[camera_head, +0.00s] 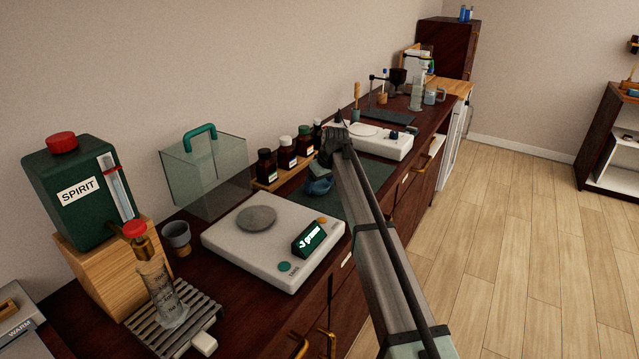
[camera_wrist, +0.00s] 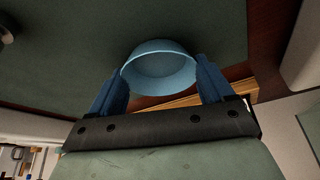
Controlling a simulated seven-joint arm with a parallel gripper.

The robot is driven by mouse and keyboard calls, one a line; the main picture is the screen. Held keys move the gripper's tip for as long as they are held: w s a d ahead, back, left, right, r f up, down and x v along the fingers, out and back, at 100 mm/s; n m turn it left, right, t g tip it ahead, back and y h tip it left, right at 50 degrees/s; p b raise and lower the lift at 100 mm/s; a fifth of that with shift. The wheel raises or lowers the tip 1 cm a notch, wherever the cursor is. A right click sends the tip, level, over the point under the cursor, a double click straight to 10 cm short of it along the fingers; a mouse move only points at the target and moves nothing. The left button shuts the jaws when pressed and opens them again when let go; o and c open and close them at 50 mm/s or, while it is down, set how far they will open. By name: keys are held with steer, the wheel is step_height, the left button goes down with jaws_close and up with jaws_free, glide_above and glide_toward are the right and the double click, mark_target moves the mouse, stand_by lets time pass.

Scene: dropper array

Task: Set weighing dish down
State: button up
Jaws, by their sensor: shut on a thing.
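The weighing dish is a small round blue bowl. In the wrist view the weighing dish (camera_wrist: 160,68) sits between the two blue fingers of my gripper (camera_wrist: 160,80), which are shut on it. It looks upright and empty. In the head view the dish (camera_head: 319,186) shows as a blue shape under my gripper (camera_head: 322,172), over the dark green mat (camera_head: 362,186). My arm and hand partly hide it. I cannot tell whether the dish touches the mat.
The white balance (camera_head: 225,240) with a round grey pan stands left of the mat. Brown bottles (camera_head: 287,152) stand on a wooden rack behind. A white device (camera_head: 398,149) stands beyond the mat. A glass cover (camera_head: 205,175) and the green spirit tank (camera_head: 75,195) are farther left.

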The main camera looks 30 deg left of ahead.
steer(key=o, duration=0.9)
steer(key=shift+f, duration=0.1)
steer(key=v, duration=1.2)
